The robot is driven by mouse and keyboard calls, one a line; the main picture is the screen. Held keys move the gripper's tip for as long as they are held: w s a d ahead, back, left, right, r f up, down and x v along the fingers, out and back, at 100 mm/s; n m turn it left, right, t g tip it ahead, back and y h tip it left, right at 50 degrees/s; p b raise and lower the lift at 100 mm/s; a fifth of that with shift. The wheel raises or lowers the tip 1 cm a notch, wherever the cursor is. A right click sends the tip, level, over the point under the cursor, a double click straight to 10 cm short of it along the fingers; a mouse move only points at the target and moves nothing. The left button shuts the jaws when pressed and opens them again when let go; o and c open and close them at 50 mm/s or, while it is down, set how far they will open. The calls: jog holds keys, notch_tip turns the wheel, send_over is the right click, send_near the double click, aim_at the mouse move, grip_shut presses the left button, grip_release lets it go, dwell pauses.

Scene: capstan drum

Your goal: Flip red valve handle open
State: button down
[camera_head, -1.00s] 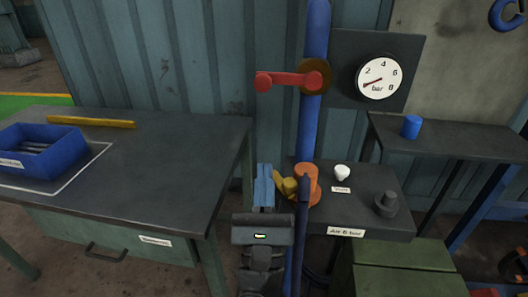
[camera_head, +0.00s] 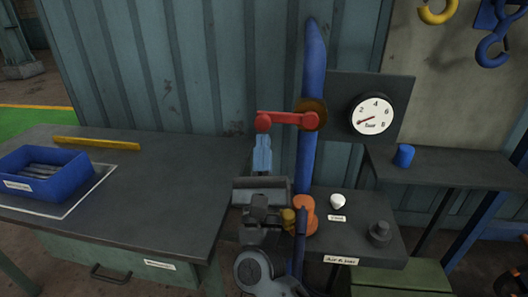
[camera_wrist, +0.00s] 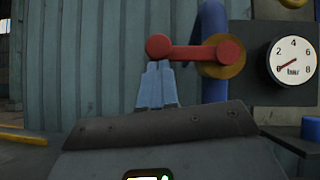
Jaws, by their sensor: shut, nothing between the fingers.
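The red valve handle (camera_head: 285,119) lies level across the blue vertical pipe (camera_head: 312,60), its round knob at the left end and its pivot on a brown disc on the pipe. It also shows in the wrist view (camera_wrist: 190,50). My gripper (camera_head: 262,140) is shut, its pale blue fingers pointing up with the tips just below the knob. In the wrist view the gripper's tips (camera_wrist: 159,64) are close under the knob; I cannot tell whether they touch it. The pressure gauge (camera_head: 373,114) reads near the low end.
An orange fitting (camera_head: 305,214) and a white knob (camera_head: 337,202) are on the dark box right of my arm. A workbench with a blue tray (camera_head: 42,174) stands at left. A shelf with a blue cylinder (camera_head: 404,155) is at right. Space left of the handle is clear.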

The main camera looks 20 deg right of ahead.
aim_at(260, 116)
jog(key=shift+m+b, duration=0.3)
jog(key=shift+b, duration=0.15)
